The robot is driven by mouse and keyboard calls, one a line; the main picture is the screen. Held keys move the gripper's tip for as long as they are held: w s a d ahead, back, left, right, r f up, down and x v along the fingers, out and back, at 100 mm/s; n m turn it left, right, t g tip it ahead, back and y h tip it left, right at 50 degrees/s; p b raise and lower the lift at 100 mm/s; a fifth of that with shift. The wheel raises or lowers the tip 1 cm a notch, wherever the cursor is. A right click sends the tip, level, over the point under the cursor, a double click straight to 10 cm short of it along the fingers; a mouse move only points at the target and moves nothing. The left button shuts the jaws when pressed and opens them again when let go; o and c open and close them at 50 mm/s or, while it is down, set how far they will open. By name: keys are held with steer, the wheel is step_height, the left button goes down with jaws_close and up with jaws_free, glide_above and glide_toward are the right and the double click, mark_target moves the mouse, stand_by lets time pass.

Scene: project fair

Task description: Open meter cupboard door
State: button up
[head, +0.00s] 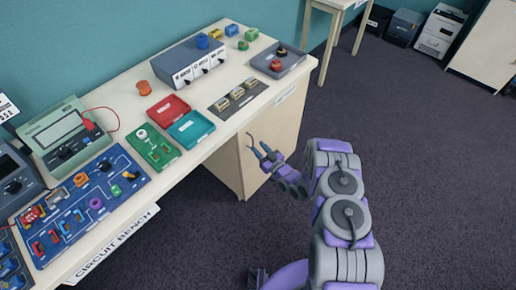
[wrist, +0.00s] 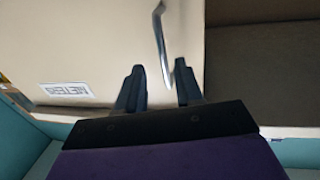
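The meter cupboard (head: 228,160) is a cream cabinet under the end of the workbench. In the wrist view its pale door (wrist: 85,45) fills the upper left and carries an upside-down METERS label (wrist: 66,90). The door looks shut. A curved metal handle (wrist: 161,32) stands on the door near its right edge. My gripper (head: 262,153) is beside the cupboard in the head view. In the wrist view my gripper (wrist: 158,85) is open, and the handle's lower end shows between the fingertips, nearer the right finger. I cannot tell whether they touch.
The workbench (head: 130,110) above holds a circuit board (head: 80,205), coloured trays, a grey power unit (head: 188,62) and small parts. A second table (head: 335,5) stands behind. The dark carpet (head: 430,170) to the right is clear.

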steer(key=shift+w+a, duration=0.35)
steer(key=shift+a, duration=0.3)
steer(key=shift+w+a, duration=0.3)
steer(key=shift+a, duration=0.3)
steer(key=shift+d, duration=0.65)
steer(key=shift+c, duration=0.9)
steer(key=c, duration=0.3)
steer(key=shift+a, duration=0.4)
jaws_close()
steer(key=shift+d, duration=0.1)
